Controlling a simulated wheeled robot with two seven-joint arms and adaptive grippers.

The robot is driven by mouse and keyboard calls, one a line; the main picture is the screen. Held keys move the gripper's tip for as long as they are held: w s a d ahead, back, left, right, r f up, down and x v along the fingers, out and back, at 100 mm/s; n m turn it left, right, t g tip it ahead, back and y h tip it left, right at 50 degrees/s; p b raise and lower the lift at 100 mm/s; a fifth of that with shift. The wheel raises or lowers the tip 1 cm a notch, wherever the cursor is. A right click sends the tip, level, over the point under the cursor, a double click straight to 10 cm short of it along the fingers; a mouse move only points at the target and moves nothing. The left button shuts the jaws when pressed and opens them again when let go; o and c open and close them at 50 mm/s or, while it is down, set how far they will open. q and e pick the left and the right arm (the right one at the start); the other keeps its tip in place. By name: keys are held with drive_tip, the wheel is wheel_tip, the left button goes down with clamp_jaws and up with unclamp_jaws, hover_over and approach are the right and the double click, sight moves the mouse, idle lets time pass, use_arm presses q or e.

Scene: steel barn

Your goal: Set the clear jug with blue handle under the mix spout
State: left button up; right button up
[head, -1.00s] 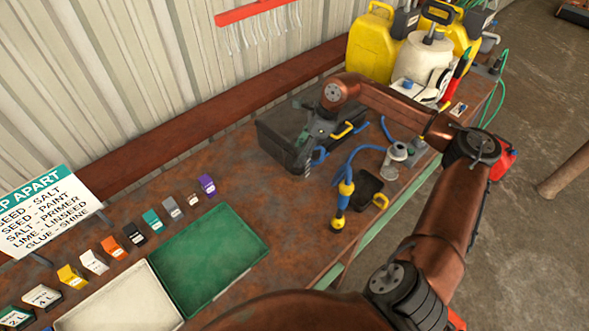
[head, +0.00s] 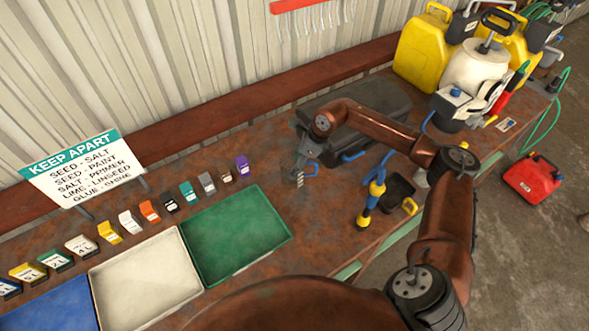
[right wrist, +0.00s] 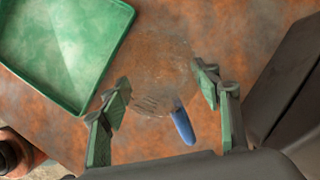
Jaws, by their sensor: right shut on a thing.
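My right gripper (head: 302,172) is shut on the clear jug, between the black box and the green tray. In the right wrist view the clear jug (right wrist: 158,72) is a faint see-through shape between the fingers of my right gripper (right wrist: 160,95). I cannot tell whether the jug touches the bench. A yellow and blue nozzle (head: 370,203) on a blue hose stands right of the gripper; I cannot tell whether it is the mix spout. My left gripper is not in view.
A black box (head: 375,108) stands behind my right arm. A black tub with a yellow handle (head: 399,190) is by the nozzle. Green (head: 245,262) and white (head: 150,285) trays and a row of small labelled cards lie left. Yellow cans (head: 425,50) and a sprayer stand at the right.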

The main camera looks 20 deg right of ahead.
drive_tip(key=shift+w+a+f+p, duration=0.15)
drive_tip(key=shift+f+p, duration=0.2)
drive_tip(key=shift+f, duration=1.35)
drive_tip(key=shift+f, duration=0.15)
drive_tip(key=o, duration=1.6)
